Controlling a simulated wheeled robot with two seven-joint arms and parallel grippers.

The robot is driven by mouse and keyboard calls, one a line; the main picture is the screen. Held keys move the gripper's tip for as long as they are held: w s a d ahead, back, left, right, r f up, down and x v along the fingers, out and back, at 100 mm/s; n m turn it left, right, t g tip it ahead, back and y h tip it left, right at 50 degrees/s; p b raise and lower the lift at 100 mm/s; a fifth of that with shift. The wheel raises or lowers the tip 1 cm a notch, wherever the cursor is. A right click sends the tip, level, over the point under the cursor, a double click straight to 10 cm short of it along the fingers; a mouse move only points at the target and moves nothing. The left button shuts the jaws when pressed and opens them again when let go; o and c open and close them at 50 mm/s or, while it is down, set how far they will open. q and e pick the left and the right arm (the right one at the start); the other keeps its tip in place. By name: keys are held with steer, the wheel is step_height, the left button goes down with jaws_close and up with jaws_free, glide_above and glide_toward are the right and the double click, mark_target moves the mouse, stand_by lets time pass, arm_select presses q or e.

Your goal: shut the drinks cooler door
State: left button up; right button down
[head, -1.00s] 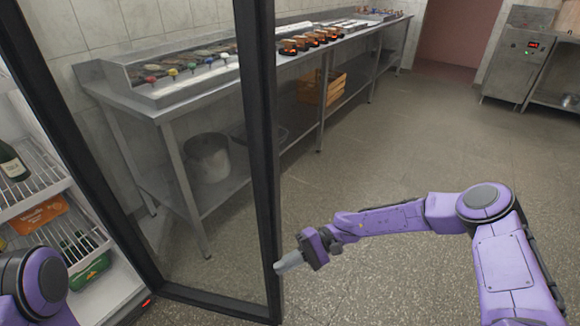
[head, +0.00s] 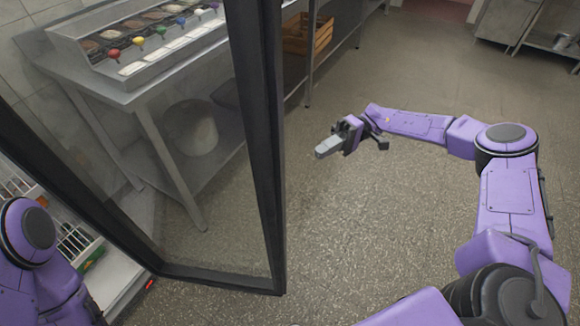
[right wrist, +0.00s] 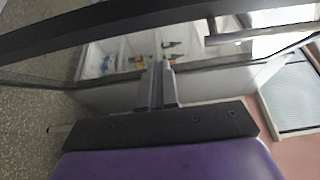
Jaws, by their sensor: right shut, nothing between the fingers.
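The drinks cooler door (head: 268,150) stands open in the head view, a dark-framed glass panel across the left half. The cooler (head: 105,275) is at the lower left, with racks and a few items showing inside. My right gripper (head: 325,149) is shut and empty, to the right of the door's free edge and apart from it. The right wrist view shows the gripper's closed fingers (right wrist: 160,80), with the dark door frame (right wrist: 110,25) and the cooler's inside (right wrist: 120,62) beyond. Part of my left arm shows at the lower left; its gripper is out of view.
A steel counter (head: 60,70) with food trays and coloured knobs stands behind the glass. A pot (head: 190,128) sits on its lower shelf, and a wooden crate (head: 318,36) lies further back. The floor (head: 400,220) right of the door is clear.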

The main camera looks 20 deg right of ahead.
steer(key=s+a+p, duration=0.4)
steer(key=s+a, duration=0.2)
steer(key=a, duration=0.4)
steer(key=shift+a, duration=0.35)
steer(key=shift+s+a+r, duration=0.1)
steer(key=shift+s, duration=0.05)
